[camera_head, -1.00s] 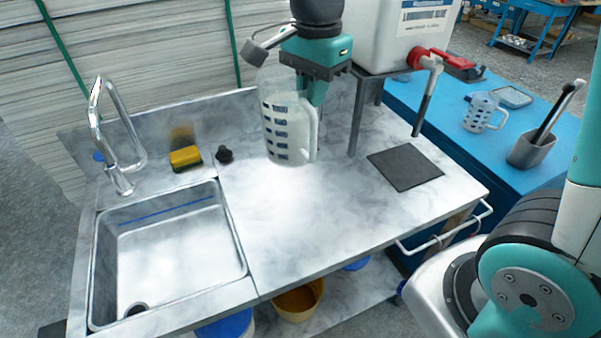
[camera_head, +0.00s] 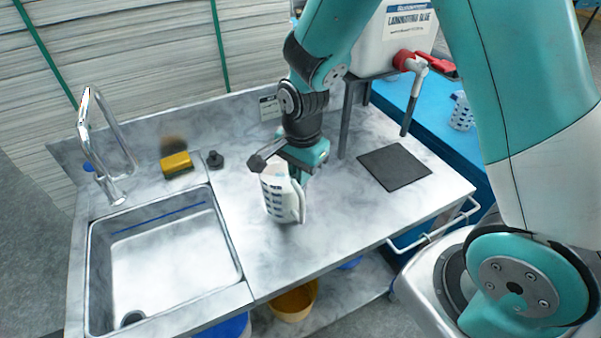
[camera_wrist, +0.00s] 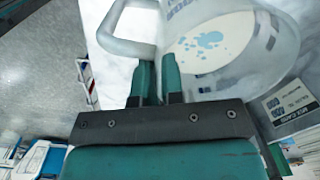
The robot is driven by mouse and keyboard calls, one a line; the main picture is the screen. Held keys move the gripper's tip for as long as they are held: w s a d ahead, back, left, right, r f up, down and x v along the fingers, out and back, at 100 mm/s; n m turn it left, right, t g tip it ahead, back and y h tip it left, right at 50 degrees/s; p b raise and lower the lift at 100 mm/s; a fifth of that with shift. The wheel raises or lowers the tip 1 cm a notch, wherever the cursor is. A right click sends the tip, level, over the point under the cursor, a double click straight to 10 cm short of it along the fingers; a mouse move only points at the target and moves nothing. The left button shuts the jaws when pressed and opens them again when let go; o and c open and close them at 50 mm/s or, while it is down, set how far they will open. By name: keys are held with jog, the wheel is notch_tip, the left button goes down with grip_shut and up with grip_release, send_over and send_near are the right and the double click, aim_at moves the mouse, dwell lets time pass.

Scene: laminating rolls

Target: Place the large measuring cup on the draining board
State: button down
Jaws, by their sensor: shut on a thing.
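The large measuring cup (camera_head: 278,197), translucent with dark blue marks, is upright at the draining board (camera_head: 300,250), the marbled grey top right of the sink. Its base looks at or just above the surface; I cannot tell whether it touches. My gripper (camera_head: 303,172) is shut on the cup at its handle side. In the wrist view the gripper fingers (camera_wrist: 158,80) are close together beside the cup's handle (camera_wrist: 128,45), and the cup's wall (camera_wrist: 285,45) fills the upper right. Pale liquid with blue spots shows inside the cup (camera_wrist: 205,50).
The sink (camera_head: 165,260) with its tap (camera_head: 100,150) lies left. A yellow sponge (camera_head: 177,165) and black stopper (camera_head: 215,159) sit at the back. A dark mat (camera_head: 394,167) lies right, below the glue container (camera_head: 385,35). A smaller jug (camera_head: 461,112) stands on the blue table.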

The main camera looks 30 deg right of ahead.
jog(key=shift+f, duration=0.45)
jog(key=shift+f, duration=0.15)
jog(key=c, duration=1.2)
grip_release()
jog(key=shift+c, duration=0.2)
notch_tip(320, 180, up, 12)
jog(key=shift+s+r+b, duration=0.1)
jog(key=shift+s+b, duration=0.05)
jog(key=shift+b, duration=0.75)
jog(key=s+a+r+n+y, duration=0.2)
jog(key=s+a+r+n, duration=0.1)
jog(key=s+n, duration=0.6)
jog(key=s+a+r+n+y, duration=0.2)
jog(key=s+a+r+n, duration=0.1)
jog(key=s+n, duration=0.6)
jog(key=shift+a+r+n, duration=0.25)
jog(key=shift+a+n, duration=0.05)
jog(key=shift+n, duration=0.9)
